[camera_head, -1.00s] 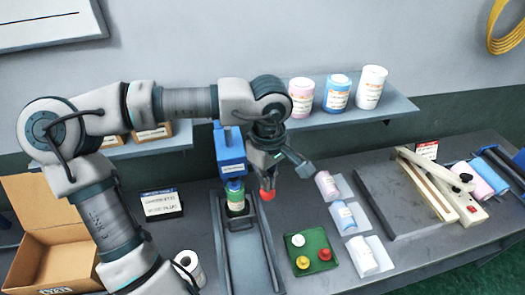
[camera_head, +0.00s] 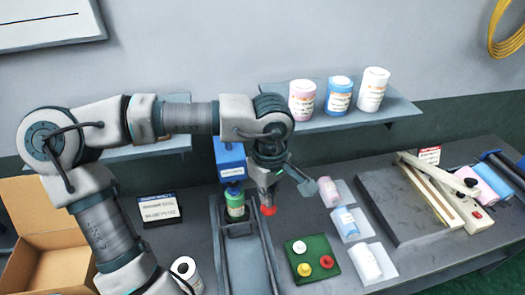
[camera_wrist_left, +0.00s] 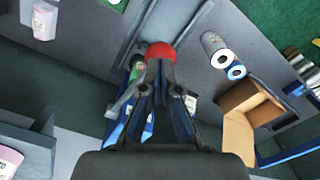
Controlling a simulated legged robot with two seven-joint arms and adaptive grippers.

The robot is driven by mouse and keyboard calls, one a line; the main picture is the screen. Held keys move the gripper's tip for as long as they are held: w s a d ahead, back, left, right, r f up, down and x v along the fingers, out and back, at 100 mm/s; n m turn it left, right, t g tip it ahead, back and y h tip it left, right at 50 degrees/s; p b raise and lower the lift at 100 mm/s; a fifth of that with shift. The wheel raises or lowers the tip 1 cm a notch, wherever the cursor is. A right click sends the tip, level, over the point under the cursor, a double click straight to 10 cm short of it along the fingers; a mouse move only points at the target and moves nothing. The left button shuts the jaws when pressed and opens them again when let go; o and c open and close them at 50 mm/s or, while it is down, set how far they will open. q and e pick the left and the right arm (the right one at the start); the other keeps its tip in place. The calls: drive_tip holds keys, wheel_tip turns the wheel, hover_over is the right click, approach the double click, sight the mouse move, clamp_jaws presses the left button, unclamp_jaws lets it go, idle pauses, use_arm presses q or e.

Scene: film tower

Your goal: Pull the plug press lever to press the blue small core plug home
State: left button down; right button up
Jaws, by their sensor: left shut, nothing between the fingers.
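The plug press has a blue head (camera_head: 230,160) above a green-labelled roll (camera_head: 236,205), which stands upright in a grey channel. The red lever knob (camera_head: 268,210) is right of the roll, and it also shows in the left wrist view (camera_wrist_left: 160,50). My left gripper (camera_head: 268,200) points down at the knob, with its fingers shut and nothing between them. In the left wrist view the fingertips (camera_wrist_left: 163,64) are against or just by the knob; contact is hard to tell. I cannot make out the blue small core plug. My right gripper is not in view.
A green tray (camera_head: 296,274) with white, yellow and red plugs lies right of the channel. Several small rolls lie on pale pads beyond it. A cardboard box (camera_head: 50,250) and a white roll (camera_head: 186,270) stand left. A shelf (camera_head: 385,112) with cans is behind.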

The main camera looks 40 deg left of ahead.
use_arm(q)
drive_tip(key=shift+s+d+f+b, duration=0.15)
drive_tip(key=shift+d+f+b, duration=0.05)
drive_tip(key=shift+f+b, duration=0.6)
drive_tip(key=shift+s+d+f+b, duration=0.15)
drive_tip(key=shift+f+b, duration=0.4)
drive_tip(key=shift+f, duration=0.35)
drive_tip(key=shift+r, duration=0.1)
drive_tip(key=r+p, duration=0.2)
drive_tip(key=w+a+r+p, duration=0.1)
drive_tip(key=r+p, duration=0.3)
drive_tip(key=r, duration=0.1)
drive_tip(key=shift+w+a, duration=0.15)
drive_tip(key=shift+a, duration=0.2)
drive_tip(key=w+a+r+p, duration=0.2)
drive_tip(key=a+r+p, duration=0.1)
drive_tip(key=r+p, duration=0.3)
drive_tip(key=shift+w+p, duration=0.3)
drive_tip(key=shift+p, duration=0.1)
